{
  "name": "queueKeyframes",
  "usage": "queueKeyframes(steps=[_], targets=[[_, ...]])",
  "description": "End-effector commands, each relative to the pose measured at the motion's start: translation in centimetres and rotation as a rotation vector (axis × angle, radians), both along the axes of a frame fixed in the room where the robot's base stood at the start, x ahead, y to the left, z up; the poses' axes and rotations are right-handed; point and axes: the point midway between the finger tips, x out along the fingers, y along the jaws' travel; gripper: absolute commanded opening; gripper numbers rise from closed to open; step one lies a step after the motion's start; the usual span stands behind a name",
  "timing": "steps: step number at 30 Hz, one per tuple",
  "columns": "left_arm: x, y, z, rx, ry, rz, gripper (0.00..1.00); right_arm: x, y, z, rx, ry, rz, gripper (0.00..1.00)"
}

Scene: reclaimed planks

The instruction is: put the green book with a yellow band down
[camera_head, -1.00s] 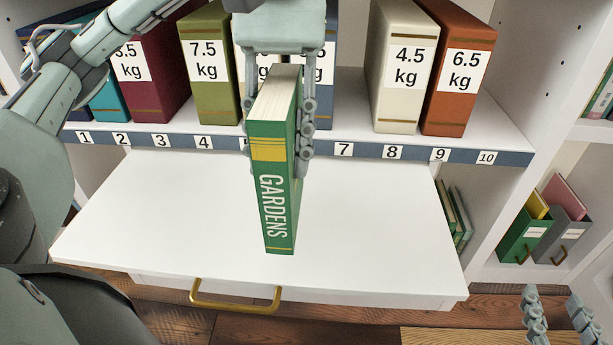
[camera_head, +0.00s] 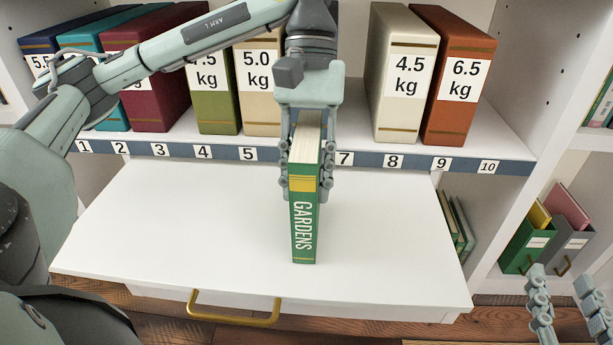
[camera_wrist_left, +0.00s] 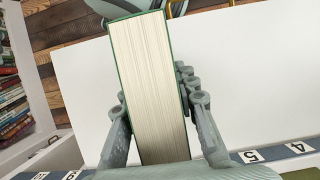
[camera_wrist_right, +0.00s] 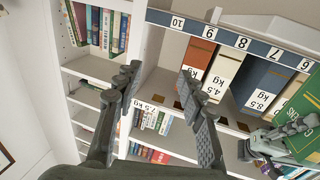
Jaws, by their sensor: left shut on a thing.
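The green book with a yellow band (camera_head: 304,225), titled GARDENS, stands upright, spine towards me, over the white pull-out board (camera_head: 170,225). I cannot tell for sure whether its lower edge touches the board. My left gripper (camera_head: 304,180) is shut on it from above, one finger on each side. In the left wrist view the book's pages (camera_wrist_left: 150,85) show between the fingers. Part of its green cover also shows in the right wrist view (camera_wrist_right: 300,125). My right gripper (camera_head: 570,310) is open and empty at the lower right, its fingers apart in the right wrist view (camera_wrist_right: 155,95).
Behind the board, a shelf with a numbered blue strip (camera_head: 270,154) holds several weight-labelled binders, including a cream one (camera_head: 400,75) and a rust one (camera_head: 458,80). A brass handle (camera_head: 232,310) sits on the board's front. The board is clear on both sides of the book.

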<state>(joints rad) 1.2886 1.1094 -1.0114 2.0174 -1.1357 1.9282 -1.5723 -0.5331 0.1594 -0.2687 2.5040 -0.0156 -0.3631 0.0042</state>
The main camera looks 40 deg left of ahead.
Motion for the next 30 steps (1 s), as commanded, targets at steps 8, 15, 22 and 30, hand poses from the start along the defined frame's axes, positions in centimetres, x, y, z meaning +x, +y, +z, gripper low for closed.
queueKeyframes(steps=[8, 15, 22, 30], targets=[[0.0, 0.0, -0.1, 0.000, -0.001, 0.000, 0.00, -0.1, 0.3, 0.6, 0.013, -0.027, 0.005, 0.40], [0.0, 0.0, -0.2, -0.001, 0.000, 0.000, 0.00, -0.2, 0.4, 1.2, 0.026, -0.056, 0.011, 0.40], [0.0, 0.0, -0.2, 0.000, 0.000, 0.000, 0.41, -0.2, 0.6, 1.8, 0.035, -0.077, 0.014, 0.40], [0.0, 0.0, -0.2, 0.000, 0.000, 0.000, 0.49, -0.2, 0.6, 1.7, 0.035, -0.074, 0.014, 0.40]])
